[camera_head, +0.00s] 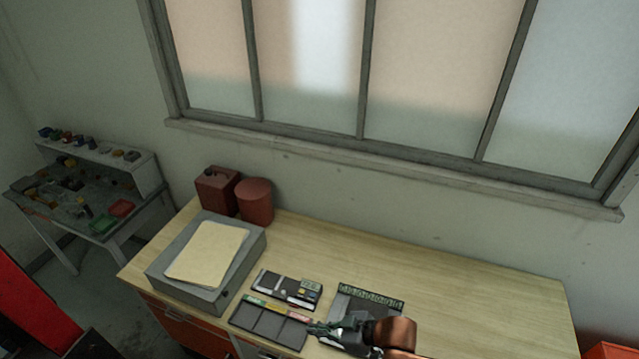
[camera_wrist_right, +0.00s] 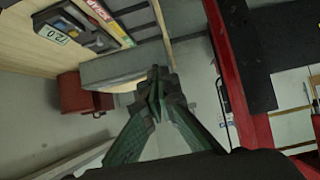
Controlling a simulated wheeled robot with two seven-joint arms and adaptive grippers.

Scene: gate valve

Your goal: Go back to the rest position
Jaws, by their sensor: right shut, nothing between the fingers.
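My right gripper (camera_head: 318,328) shows at the bottom of the head view, in front of the trays on the workbench, with its copper-coloured arm link beside it. In the right wrist view the gripper (camera_wrist_right: 158,80) points away from the camera, its green fingers together at the tips with nothing between them. My left gripper is in neither view. No gate valve shows in either view.
The wooden workbench (camera_head: 450,280) holds a grey box (camera_head: 160,268) with paper on it, red containers (camera_head: 255,200) and several flat trays (camera_head: 268,325). Its right half is clear. A side table (camera_head: 145,172) with small parts stands at the left. A window is behind.

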